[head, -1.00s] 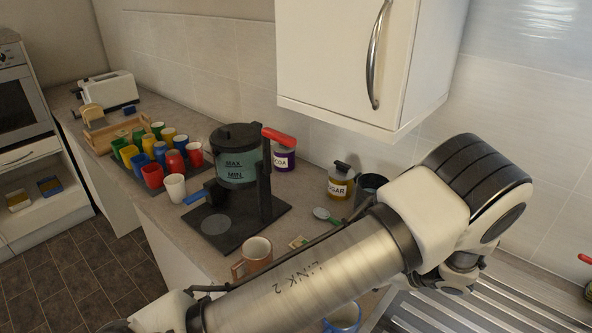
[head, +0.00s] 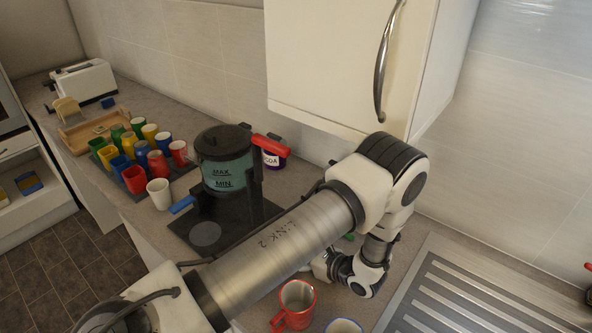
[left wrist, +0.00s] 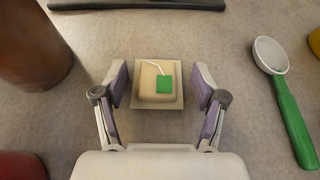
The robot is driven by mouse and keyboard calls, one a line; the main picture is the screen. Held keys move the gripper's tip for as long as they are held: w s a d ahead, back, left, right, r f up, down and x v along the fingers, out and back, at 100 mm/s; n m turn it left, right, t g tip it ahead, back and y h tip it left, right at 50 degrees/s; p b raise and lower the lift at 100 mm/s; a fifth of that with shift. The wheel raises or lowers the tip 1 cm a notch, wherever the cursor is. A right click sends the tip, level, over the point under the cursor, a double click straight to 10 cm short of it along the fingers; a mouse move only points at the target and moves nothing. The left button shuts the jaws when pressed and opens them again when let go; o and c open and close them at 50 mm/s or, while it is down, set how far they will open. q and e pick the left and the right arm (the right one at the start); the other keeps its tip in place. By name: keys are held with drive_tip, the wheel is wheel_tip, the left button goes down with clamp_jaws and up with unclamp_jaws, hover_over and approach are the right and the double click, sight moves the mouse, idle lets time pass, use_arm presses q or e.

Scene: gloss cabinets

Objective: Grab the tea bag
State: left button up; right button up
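The tea bag (left wrist: 146,86) is a small beige square with a white string and a green tag. It lies flat on the counter in the left wrist view. My left gripper (left wrist: 160,82) is open, with one finger on each side of the tea bag and a visible gap to it. The head view does not show the tea bag, as my left arm covers that part of the counter. My right gripper is in neither view.
A spoon with green handle (left wrist: 290,115) lies right of the tea bag. A brown mug (left wrist: 30,50) stands at upper left. A red mug (head: 296,302) is near the counter front. The kettle (head: 225,172) stands behind my arm; a wall cabinet (head: 330,60) hangs above.

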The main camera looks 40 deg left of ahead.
use_arm(q)
drive_tip(key=shift+s+d+r, duration=0.15)
drive_tip(key=shift+d+r, duration=0.05)
drive_tip(key=shift+d, duration=0.15)
drive_tip(key=shift+c, duration=1)
drive_tip(key=shift+d, duration=0.1)
drive_tip(key=c, duration=0.3)
drive_tip(key=shift+c, duration=1.3)
drive_tip(key=shift+f, duration=0.1)
